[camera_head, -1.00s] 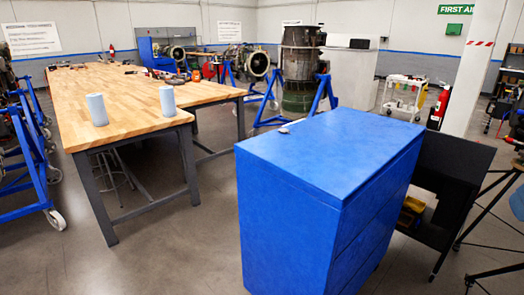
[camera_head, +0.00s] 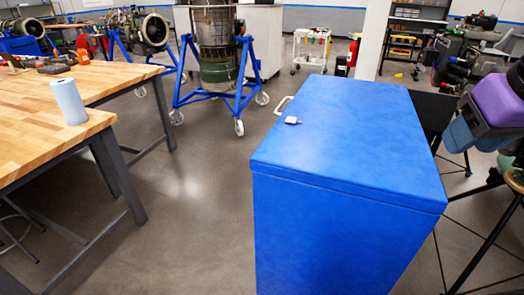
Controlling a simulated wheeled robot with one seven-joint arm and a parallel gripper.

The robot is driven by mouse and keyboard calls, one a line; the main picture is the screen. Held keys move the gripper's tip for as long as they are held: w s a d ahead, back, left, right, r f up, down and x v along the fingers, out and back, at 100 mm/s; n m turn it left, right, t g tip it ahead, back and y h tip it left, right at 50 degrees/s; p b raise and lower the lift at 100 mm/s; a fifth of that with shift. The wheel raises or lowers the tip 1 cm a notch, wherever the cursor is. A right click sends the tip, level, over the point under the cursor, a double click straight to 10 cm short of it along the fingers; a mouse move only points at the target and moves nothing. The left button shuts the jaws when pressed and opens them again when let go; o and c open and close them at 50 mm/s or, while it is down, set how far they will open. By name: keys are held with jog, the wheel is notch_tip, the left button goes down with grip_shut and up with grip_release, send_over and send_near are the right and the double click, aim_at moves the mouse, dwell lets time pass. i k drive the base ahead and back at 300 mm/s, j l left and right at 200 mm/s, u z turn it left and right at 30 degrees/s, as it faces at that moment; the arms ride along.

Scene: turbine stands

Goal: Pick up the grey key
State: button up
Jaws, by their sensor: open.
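A small grey object (camera_head: 292,121), which looks like the grey key, lies on the top of the blue cabinet (camera_head: 350,150), near its left edge. It is too small to make out its shape well. Nothing touches it apart from the cabinet top. My gripper is not in view.
A pale handle (camera_head: 283,105) sticks out at the cabinet's left edge. A wooden workbench (camera_head: 30,125) with a blue paper roll (camera_head: 69,101) stands at left. A turbine stand (camera_head: 215,85) is behind. Purple and blue items (camera_head: 490,110) crowd the right. Grey floor (camera_head: 200,200) between bench and cabinet is clear.

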aim_at(289, 120)
jog(key=i+j+z, duration=0.15)
jog(key=j, duration=0.6)
jog(key=j+z, duration=0.15)
jog(key=j, duration=0.6)
jog(key=i, duration=0.05)
